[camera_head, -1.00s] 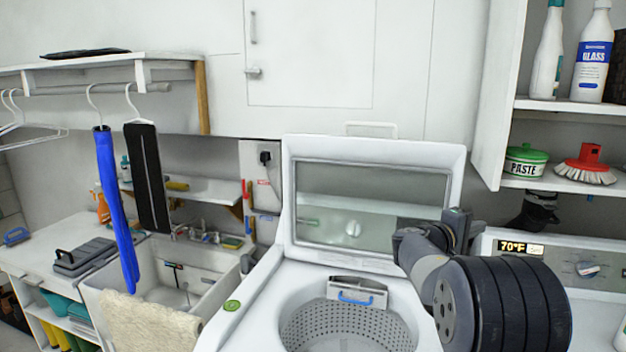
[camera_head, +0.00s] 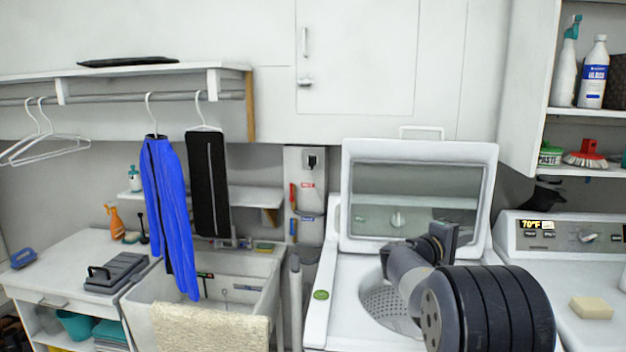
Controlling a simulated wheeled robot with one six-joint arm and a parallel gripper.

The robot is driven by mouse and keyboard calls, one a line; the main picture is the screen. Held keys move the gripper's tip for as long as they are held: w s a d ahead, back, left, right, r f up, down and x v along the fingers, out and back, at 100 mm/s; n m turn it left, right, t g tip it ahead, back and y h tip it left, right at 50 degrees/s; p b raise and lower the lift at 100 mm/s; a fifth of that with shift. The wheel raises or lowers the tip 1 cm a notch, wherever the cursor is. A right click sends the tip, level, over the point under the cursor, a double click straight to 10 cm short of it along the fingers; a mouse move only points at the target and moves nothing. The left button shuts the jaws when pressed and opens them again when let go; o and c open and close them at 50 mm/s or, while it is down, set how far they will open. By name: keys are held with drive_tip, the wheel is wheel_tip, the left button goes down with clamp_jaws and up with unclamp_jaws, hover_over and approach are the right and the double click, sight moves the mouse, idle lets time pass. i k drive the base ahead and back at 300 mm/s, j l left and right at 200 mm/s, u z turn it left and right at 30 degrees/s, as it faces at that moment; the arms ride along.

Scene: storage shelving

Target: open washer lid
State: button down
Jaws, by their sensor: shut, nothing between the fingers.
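The washer (camera_head: 335,285) is a white top-loader right of centre. Its lid (camera_head: 345,195), a white frame around a glass pane, stands upright at the back with the tub (camera_head: 385,300) open below it. A small handle (camera_head: 422,130) shows along the lid's top edge. My gripper (camera_head: 445,238) is in front of the lid's lower right part, above the tub. I cannot tell if it touches the lid. My arm covers the right side of the tub opening.
A second machine (camera_head: 570,238) with a display stands at right, a yellow block (camera_head: 591,307) on its top. A sink (camera_head: 230,290) with a towel (camera_head: 210,327) is at left. Blue trousers (camera_head: 170,210) hang from the rail. Shelves (camera_head: 575,112) hold bottles at upper right.

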sight(441, 153)
drive_tip(key=i+j+z, duration=0.1)
drive_tip(key=j, duration=0.45)
drive_tip(key=i+j, duration=0.15)
drive_tip(key=j, duration=0.45)
drive_tip(key=i+j+z, duration=0.15)
drive_tip(key=j, duration=1)
drive_tip(key=i+j+z, duration=0.15)
drive_tip(key=i+j, duration=0.25)
drive_tip(key=i, duration=0.25)
drive_tip(key=i+j+z, duration=0.2)
drive_tip(key=i+j, duration=0.25)
drive_tip(key=i, duration=0.45)
